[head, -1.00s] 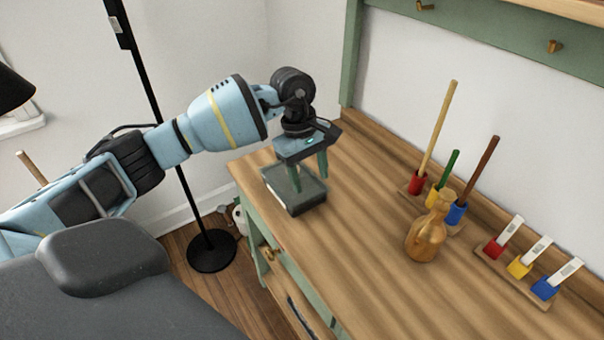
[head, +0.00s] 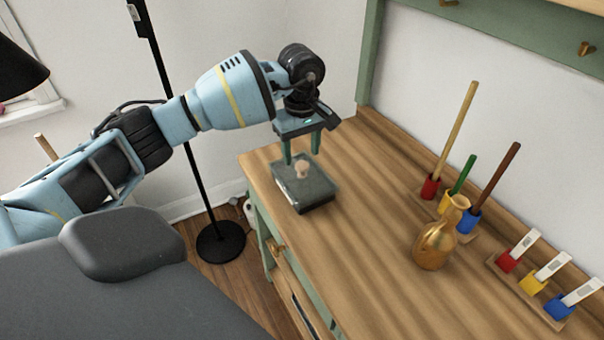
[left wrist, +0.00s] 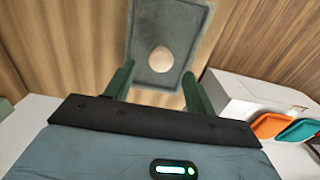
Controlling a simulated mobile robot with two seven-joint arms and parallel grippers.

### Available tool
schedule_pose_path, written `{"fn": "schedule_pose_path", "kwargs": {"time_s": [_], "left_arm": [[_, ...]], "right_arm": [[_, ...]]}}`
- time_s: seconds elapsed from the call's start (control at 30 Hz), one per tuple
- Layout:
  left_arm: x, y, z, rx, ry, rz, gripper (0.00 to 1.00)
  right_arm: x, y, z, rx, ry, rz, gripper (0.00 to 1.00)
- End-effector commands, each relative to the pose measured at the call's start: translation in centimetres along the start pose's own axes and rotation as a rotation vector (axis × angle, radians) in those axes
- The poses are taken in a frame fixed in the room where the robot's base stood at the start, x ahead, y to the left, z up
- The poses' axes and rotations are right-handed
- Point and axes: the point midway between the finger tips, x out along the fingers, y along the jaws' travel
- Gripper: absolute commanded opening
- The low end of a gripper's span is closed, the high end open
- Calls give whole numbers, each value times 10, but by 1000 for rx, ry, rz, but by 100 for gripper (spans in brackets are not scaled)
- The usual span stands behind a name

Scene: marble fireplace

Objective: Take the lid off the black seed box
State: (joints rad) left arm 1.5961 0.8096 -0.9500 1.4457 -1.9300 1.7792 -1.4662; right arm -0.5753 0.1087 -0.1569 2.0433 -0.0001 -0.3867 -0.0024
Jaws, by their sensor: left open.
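The black seed box (head: 318,205) stands on the wooden top near its left end. Its dark grey lid (head: 322,184) lies on it, with a pale round knob (head: 302,169) in the middle. In the left wrist view the lid (left wrist: 171,25) and the knob (left wrist: 161,59) show just beyond the fingertips. My left gripper (head: 302,157) is open and points down, its fingers above the lid near the knob. Nothing is between the fingers. My right gripper is in neither view.
A golden vase (head: 436,245) stands right of the box on the wooden top (head: 355,240). A black lamp pole (head: 185,140) stands behind my left arm.

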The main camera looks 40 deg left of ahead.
Motion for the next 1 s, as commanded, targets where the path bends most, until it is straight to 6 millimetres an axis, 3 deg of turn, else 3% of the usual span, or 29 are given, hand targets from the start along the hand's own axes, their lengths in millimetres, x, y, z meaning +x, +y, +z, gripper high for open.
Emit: {"fn": "schedule_pose_path", "kwargs": {"time_s": [0.3,0.6,1.0], "left_arm": [[41,-1,5,0,0,-2,55],[45,-1,5,0,0,0,55],[44,-1,5,0,0,0,6]], "right_arm": [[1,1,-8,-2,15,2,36],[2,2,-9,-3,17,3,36],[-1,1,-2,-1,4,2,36]]}}
